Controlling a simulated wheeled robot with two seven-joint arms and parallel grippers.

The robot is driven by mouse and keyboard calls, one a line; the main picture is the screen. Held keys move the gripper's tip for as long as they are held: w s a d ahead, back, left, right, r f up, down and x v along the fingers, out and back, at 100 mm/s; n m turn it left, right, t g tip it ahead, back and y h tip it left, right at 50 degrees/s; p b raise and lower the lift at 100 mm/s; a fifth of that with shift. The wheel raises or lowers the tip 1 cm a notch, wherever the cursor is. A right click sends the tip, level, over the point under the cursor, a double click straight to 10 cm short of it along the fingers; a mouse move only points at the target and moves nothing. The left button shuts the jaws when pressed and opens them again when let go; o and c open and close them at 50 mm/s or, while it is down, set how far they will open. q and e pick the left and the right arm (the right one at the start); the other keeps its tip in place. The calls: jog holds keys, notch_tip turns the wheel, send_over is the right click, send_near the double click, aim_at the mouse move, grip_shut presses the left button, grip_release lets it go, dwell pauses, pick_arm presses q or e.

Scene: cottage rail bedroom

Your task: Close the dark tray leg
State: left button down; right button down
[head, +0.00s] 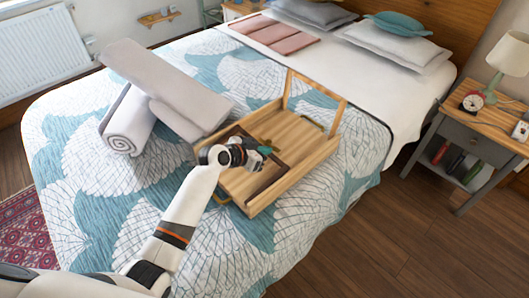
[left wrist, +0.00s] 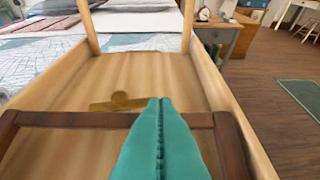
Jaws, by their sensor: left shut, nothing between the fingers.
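The light wooden bed tray (head: 300,177) lies on the bed. Its dark brown leg (left wrist: 70,119) is a U-shaped frame at the tray's near end; its crossbar runs across the tray in the left wrist view. The leg also shows in the head view (head: 271,180), low over the tray and partly hidden by my left gripper. A pale wooden leg (head: 318,87) stands up at the far end. My left gripper (head: 265,148) is shut and empty, its teal fingers (left wrist: 160,100) over the dark crossbar and hiding its middle. I cannot tell whether they touch. My right gripper is not in view.
Pillows (head: 400,43) and folded pink cloths (head: 275,33) are at the bed's head. A nightstand (head: 470,132) with a lamp stands at the right. Bare quilt surrounds the tray's near side.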

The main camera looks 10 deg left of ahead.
aim_at(270, 155)
pick_arm(q)
jog(key=shift+w+f, duration=0.2)
jog(key=shift+f, duration=0.4)
jog(key=shift+d+p, duration=0.1)
jog(key=shift+p, duration=0.2)
jog(key=shift+w+d+f+g+y+p, duration=0.1)
jog(key=shift+w+f+g+y+p, duration=0.1)
jog(key=shift+f+g, duration=0.25)
jog(key=shift+w+d+f+g+y+p, duration=0.1)
jog(key=shift+w+f+g+y+p, duration=0.15)
jog(key=shift+f, duration=0.25)
jog(key=shift+w+d+f+b, duration=0.1)
jog(key=shift+f+b, duration=0.75)
jog(key=shift+f, duration=0.1)
jog(key=shift+r, duration=0.15)
